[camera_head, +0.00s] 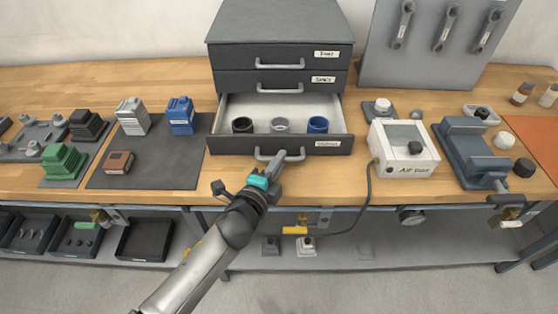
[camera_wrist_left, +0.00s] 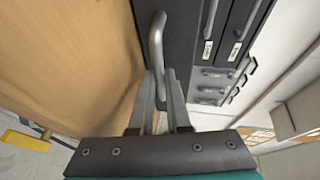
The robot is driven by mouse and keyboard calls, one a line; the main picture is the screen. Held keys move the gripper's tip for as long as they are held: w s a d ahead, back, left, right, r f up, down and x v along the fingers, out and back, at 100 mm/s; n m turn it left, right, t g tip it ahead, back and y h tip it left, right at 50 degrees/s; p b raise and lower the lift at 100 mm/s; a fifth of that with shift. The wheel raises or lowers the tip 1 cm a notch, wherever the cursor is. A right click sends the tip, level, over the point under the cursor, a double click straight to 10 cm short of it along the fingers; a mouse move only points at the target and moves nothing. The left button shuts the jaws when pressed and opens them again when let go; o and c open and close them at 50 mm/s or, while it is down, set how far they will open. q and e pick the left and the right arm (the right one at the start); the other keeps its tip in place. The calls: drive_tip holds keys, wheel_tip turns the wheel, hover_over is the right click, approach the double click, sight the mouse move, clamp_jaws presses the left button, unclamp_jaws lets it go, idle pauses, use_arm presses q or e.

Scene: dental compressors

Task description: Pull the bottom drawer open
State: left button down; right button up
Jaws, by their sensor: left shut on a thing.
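A dark grey drawer cabinet (camera_head: 280,22) stands on the wooden bench. Its bottom drawer (camera_head: 222,145) is pulled out toward me, and its pale inside shows. Three ring-shaped parts stand in it: a black one (camera_head: 242,125), a grey one (camera_head: 281,126) and a blue one (camera_head: 318,125). My left gripper (camera_head: 274,168) is at the front of this drawer, shut on its grey handle (camera_head: 292,156). In the left wrist view the handle (camera_wrist_left: 156,40) runs down between the fingers (camera_wrist_left: 160,92). The two upper drawers are shut. My right gripper is not in view.
A white box (camera_head: 403,150) with a hose stands right of the open drawer, and a blue-grey vise-like block (camera_head: 465,150) stands farther right. A dark mat (camera_head: 150,165) with several blocks lies to the left. A tool panel (camera_head: 430,45) stands behind. A lower shelf (camera_head: 350,252) runs below the bench.

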use_arm(q)
drive_tip(key=c, duration=1.2)
unclamp_jaws()
drive_tip(key=shift+o, duration=0.2)
drive_tip(key=p+v, duration=0.1)
drive_tip(key=v, duration=1.4)
drive_tip(key=shift+p, duration=0.4)
drive_tip(key=shift+a, duration=0.1)
drive_tip(key=s+a+f+n+g+y, duration=0.2)
drive_tip(key=s+a+f+n, duration=0.1)
drive_tip(key=f, duration=0.6)
drive_tip(key=s+a+f+n+g+y, duration=0.1)
drive_tip(key=s+a+f+n+g, duration=0.15)
drive_tip(key=f, duration=0.55)
drive_tip(key=s+a+f+n+g+y, duration=0.2)
drive_tip(key=a+f+n, duration=0.15)
drive_tip(key=f, duration=0.55)
drive_tip(key=s+a+f+n+g, duration=0.1)
drive_tip(key=s+f+n+g, duration=0.1)
drive_tip(key=s, duration=0.6)
drive_tip(key=s+a+f+n+g, duration=0.1)
drive_tip(key=s+f+n+g, duration=0.1)
drive_tip(key=s+f+n, duration=0.2)
drive_tip(key=s+a+f+n+g+y, duration=0.1)
drive_tip(key=s+f+n+g, duration=0.2)
drive_tip(key=s+f, duration=0.5)
drive_tip(key=s+n, duration=0.1)
drive_tip(key=s, duration=0.3)
drive_tip(key=shift+a+f, duration=0.25)
drive_tip(key=shift+a, duration=0.15)
